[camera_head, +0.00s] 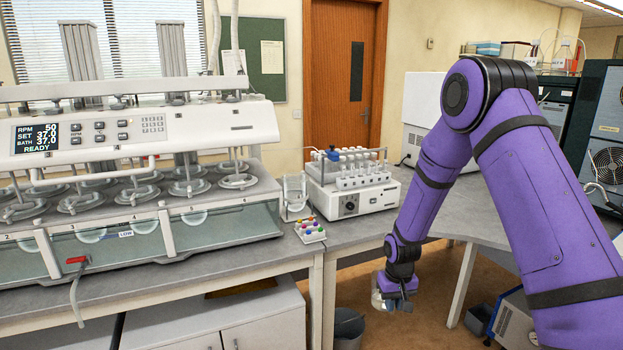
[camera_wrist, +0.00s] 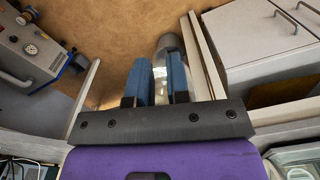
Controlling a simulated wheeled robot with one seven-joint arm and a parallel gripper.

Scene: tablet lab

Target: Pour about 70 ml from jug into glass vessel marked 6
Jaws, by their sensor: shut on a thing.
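My gripper (camera_head: 394,291) hangs low in front of the bench, over the floor, at the end of my purple arm. It is shut on a small clear vessel, apparently the jug (camera_head: 377,301). In the wrist view, the clear jug (camera_wrist: 160,76) shows only partly between the two blue fingers of my gripper (camera_wrist: 157,80). Its liquid level cannot be made out. The dissolution bath (camera_head: 215,225) at the left holds several vessels under round covers (camera_head: 189,187). I cannot read a mark 6 on any of them.
A white instrument with vials (camera_head: 350,185) stands on the bench, beside a clear holder (camera_head: 295,196) and a rack of coloured caps (camera_head: 310,230). A grey bin (camera_head: 348,325) stands below the bench edge. Another bench (camera_head: 465,215) is behind my arm.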

